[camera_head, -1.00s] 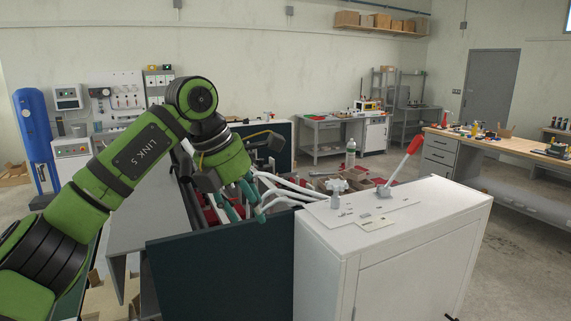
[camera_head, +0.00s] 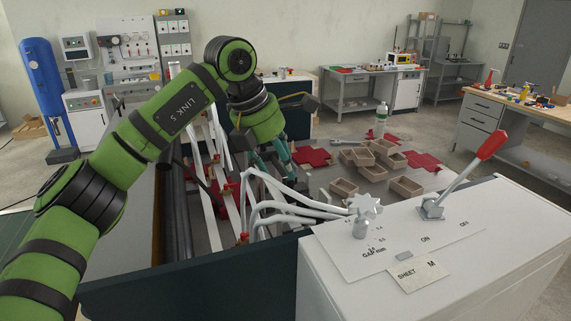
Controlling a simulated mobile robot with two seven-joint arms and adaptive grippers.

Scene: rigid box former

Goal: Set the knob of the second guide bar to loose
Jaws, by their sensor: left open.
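Pale guide bars (camera_head: 205,195) run lengthwise inside the box former, left of centre, with small red parts on and around them. A red part (camera_head: 243,238) shows low at the near end of the bars. I cannot tell which one is the knob of the second guide bar, nor its setting. My left gripper (camera_head: 277,172) hangs from the green arm above the machine, right of the bars. Its teal fingers point down, apart and empty. The arm and gripper hide part of the bars. My right gripper is not in view.
A white cabinet (camera_head: 400,284) with a star-shaped handwheel (camera_head: 366,205) and a red-handled lever (camera_head: 489,146) stands at the near right. Bent white rods (camera_head: 290,206) rise beside the gripper. Brown trays (camera_head: 368,167) and red cross-shaped blanks (camera_head: 313,156) lie beyond.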

